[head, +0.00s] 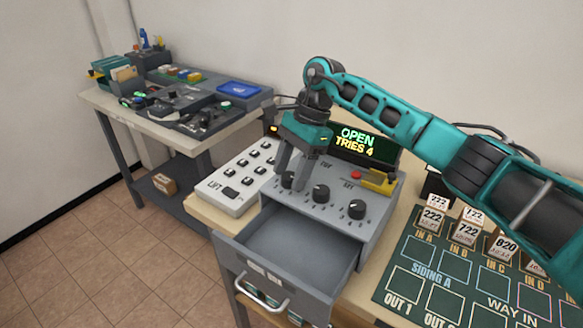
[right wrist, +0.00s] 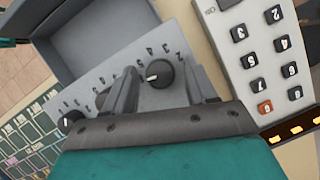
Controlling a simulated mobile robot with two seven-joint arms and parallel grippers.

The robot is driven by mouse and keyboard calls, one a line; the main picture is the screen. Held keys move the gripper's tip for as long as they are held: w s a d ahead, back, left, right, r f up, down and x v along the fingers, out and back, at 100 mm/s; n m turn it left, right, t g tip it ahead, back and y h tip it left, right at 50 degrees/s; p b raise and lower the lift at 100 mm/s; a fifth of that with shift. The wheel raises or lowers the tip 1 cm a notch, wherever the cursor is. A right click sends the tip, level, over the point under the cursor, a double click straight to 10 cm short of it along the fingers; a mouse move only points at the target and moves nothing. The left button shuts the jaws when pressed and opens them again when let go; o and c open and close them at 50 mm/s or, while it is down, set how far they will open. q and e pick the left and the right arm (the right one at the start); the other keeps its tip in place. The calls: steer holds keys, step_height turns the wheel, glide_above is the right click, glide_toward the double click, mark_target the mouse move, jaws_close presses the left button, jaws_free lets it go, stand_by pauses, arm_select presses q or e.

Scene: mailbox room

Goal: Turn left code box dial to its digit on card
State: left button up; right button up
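The grey code box (head: 338,225) stands on the table with three black dials on its sloped top. The left dial (head: 288,179) sits between the fingers of my right gripper (head: 289,190); in the right wrist view this dial (right wrist: 158,74) shows a white pointer mark. The right gripper (right wrist: 162,72) is open, with a finger on each side and visible gaps to the dial. The middle dial (head: 319,195) and right dial (head: 357,209) are clear of it. The display (head: 358,142) reads OPEN, TRIES 4. I cannot tell which card bears the digit. My left gripper is out of view.
The box's drawer (head: 290,250) is pulled open at the front. A white keypad (head: 238,180) stands to the left. A green siding board (head: 470,270) with several numbered cards lies to the right. Another workbench (head: 165,125) stands behind left.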

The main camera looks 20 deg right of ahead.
steer(key=c, duration=0.9)
steer(key=shift+c, duration=0.2)
